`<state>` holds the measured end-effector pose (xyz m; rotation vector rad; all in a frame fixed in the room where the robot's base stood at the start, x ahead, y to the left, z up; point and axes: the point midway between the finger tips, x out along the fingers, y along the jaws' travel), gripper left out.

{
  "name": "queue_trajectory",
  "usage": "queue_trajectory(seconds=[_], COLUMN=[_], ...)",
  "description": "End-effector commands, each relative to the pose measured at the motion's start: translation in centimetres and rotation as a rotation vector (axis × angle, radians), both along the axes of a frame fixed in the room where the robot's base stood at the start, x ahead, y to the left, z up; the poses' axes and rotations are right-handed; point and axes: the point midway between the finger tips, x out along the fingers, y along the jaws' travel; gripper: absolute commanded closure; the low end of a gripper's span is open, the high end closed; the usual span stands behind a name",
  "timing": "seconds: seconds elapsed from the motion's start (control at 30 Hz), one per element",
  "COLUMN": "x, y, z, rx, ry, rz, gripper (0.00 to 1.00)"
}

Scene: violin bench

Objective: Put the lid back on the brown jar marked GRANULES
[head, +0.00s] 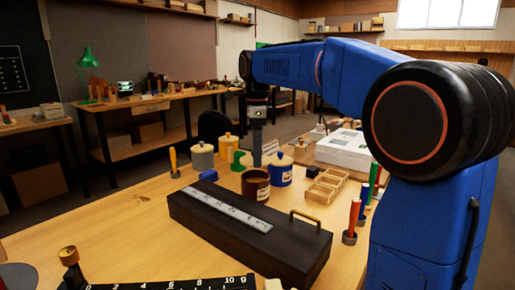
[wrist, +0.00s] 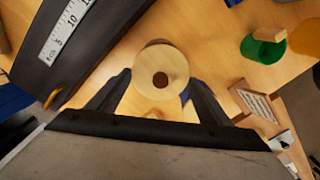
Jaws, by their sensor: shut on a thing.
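The brown jar (head: 254,188) stands behind the long black case, with a pale label too small to read. Its dark top shows in the head view. My gripper (head: 257,160) points straight down just above this jar. In the wrist view my gripper (wrist: 160,85) is shut on a round pale wooden lid (wrist: 146,80) with a dark brown centre. The fingers are on either side of the lid. The lid hides what is directly under it in the wrist view. I cannot tell from the head view how large the gap between lid and jar is.
A blue jar with a wooden lid (head: 281,173) stands close to the right of the brown jar. The black case (head: 285,245) lies in front. A divided wooden tray (head: 325,188) is at right.

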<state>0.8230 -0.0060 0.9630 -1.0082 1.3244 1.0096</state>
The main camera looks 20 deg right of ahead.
Motion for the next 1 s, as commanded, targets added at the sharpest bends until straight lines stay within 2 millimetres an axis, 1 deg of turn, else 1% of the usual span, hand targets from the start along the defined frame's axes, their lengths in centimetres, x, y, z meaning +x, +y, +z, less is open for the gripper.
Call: queue_trajectory(seconds=[0.3, 0.5, 0.7, 1.0], x=[0.0, 0.0, 0.0, 0.0], y=[0.0, 0.0, 0.0, 0.0], z=[-2.6, -3.8, -4.5, -4.6], rx=[0.0, 0.0, 0.0, 0.0], ry=[0.001, 0.0, 0.0, -0.001], rz=[0.0, 0.0, 0.001, 0.001], gripper=[0.49, 0.49, 0.49, 0.49])
